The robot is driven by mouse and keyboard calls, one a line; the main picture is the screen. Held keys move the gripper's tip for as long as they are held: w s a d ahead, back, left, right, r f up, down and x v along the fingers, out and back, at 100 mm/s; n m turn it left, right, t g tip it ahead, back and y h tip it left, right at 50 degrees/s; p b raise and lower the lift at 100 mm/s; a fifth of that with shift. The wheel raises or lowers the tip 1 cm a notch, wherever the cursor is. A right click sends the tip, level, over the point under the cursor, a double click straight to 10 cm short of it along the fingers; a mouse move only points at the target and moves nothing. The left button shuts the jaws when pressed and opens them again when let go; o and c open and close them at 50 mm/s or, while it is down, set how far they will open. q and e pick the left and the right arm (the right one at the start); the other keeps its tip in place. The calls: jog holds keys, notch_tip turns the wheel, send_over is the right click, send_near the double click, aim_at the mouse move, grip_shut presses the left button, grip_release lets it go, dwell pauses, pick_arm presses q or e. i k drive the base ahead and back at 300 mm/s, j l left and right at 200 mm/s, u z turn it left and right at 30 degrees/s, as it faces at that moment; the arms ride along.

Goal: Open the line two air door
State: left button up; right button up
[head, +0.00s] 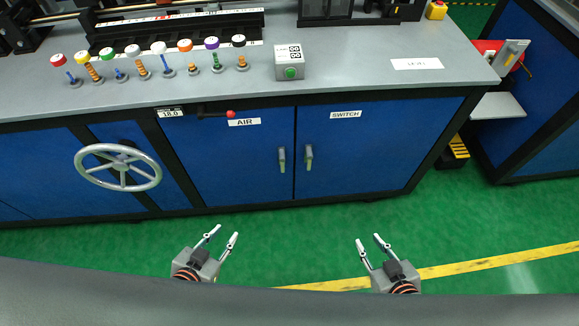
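The blue air door (235,165) is on the cabinet front, left of the blue switch door (350,150). It looks closed, flush with the cabinet. Its label (244,122) reads AIR. Its upright metal handle (282,160) sits at its right edge, close beside the switch door's handle (308,157). My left gripper (221,238) is open and empty, low in front of the air door and apart from it. My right gripper (369,243) is open and empty, in front of the switch door and apart from it. Whether this cabinet is line two cannot be read.
A grey handwheel (119,167) sticks out at the left. A red-knobbed lever (229,114) sits above the air door. Several coloured knobs and a green-button box (289,72) stand on the grey bench top (350,65). The green floor (300,215) before the doors is clear.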

aim_at(236, 160)
jog(key=l+u, duration=0.1)
jog(key=l, duration=0.3)
jog(key=k+l+u, duration=0.1)
jog(key=l, duration=0.25)
jog(key=k+l+u, duration=0.1)
jog(key=l, duration=0.3)
jog(key=k+l+u, duration=0.1)
jog(key=l, duration=0.25)
jog(key=k, duration=0.05)
